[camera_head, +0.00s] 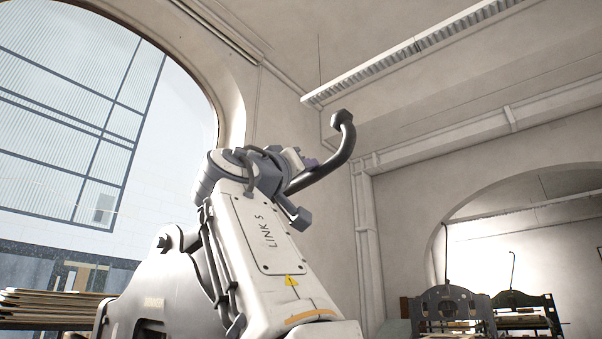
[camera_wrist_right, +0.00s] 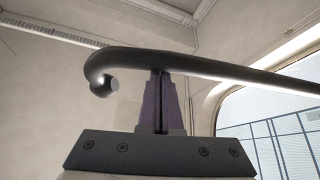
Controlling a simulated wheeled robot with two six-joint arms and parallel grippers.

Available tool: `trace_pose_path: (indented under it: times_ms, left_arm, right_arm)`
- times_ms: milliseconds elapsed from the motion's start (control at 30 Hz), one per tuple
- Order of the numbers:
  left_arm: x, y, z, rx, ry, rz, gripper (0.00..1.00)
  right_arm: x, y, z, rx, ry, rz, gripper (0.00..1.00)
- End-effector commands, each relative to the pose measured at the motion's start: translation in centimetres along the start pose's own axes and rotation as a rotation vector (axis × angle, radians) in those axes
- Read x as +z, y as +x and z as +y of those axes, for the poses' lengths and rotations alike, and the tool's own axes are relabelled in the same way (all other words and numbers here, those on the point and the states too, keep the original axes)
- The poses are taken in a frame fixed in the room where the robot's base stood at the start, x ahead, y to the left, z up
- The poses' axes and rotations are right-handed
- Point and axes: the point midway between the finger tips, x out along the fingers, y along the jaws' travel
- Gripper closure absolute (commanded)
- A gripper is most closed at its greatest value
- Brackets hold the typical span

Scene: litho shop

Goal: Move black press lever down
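The black press lever (camera_head: 346,148) is a curved bar with a knobbed end. In the head view it rises to the right from behind my right gripper (camera_head: 309,164). In the right wrist view the lever (camera_wrist_right: 225,70) crosses the picture, with its hooked, knobbed end at the left. My right gripper's purple fingers (camera_wrist_right: 160,78) are together, with only a thin dark line between them. Their tips meet the lever's lower edge in the picture; I cannot tell if they touch it. The lever runs across the fingers, not visibly between them. My left gripper is out of view.
Two dark presses (camera_head: 450,310) stand at the lower right, by an arched opening. A stack of boards (camera_head: 45,303) lies at the lower left, below a large arched window (camera_head: 70,110). The air around the lever's raised end looks clear.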

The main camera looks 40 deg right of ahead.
Motion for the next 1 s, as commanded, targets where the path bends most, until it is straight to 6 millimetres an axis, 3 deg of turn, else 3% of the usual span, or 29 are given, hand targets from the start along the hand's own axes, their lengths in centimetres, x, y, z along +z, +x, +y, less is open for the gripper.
trace_pose_path:
  times_ms: [33,500,800,1000]
  left_arm:
    - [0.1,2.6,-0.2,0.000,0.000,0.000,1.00]
    - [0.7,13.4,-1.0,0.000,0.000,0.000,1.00]
    - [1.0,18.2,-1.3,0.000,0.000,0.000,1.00]
    - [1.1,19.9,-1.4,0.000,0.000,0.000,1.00]
  right_arm:
    - [2.2,-1.2,-0.7,0.011,0.016,-0.003,1.00]
    - [11.0,-6.3,-3.0,0.071,0.118,-0.004,1.00]
    - [14.9,-8.6,-5.0,0.070,0.116,-0.004,1.00]
    - [16.1,-9.4,-5.9,0.070,0.117,-0.002,1.00]
